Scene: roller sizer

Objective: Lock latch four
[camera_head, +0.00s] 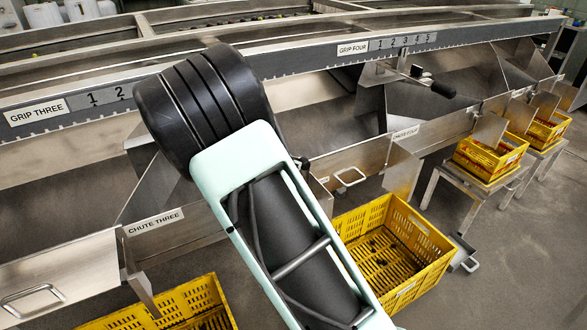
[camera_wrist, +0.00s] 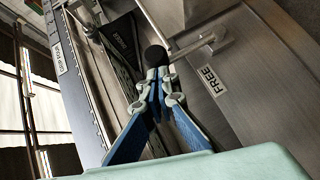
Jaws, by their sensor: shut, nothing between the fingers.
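In the wrist view a metal latch arm (camera_wrist: 195,46) ends in a round black knob (camera_wrist: 155,56). The arm lies beside a "FREE" label (camera_wrist: 213,80) on a steel panel. My gripper (camera_wrist: 158,80) is shut and empty, with its fingertips close below the knob; I cannot tell whether they touch. In the head view my arm hides the gripper. A small dark piece (camera_head: 303,162) shows beside my arm there; I cannot tell whether it is the knob. A "GRIP FOUR" label (camera_head: 353,48) is on the rail, and it also shows in the wrist view (camera_wrist: 59,58).
A lever with a black handle (camera_head: 435,83) stands out below the grip four scale. Chute four (camera_head: 400,150) has a bar handle at its left. A yellow crate (camera_head: 415,235) stands below, right of my arm. Floor is clear at lower right.

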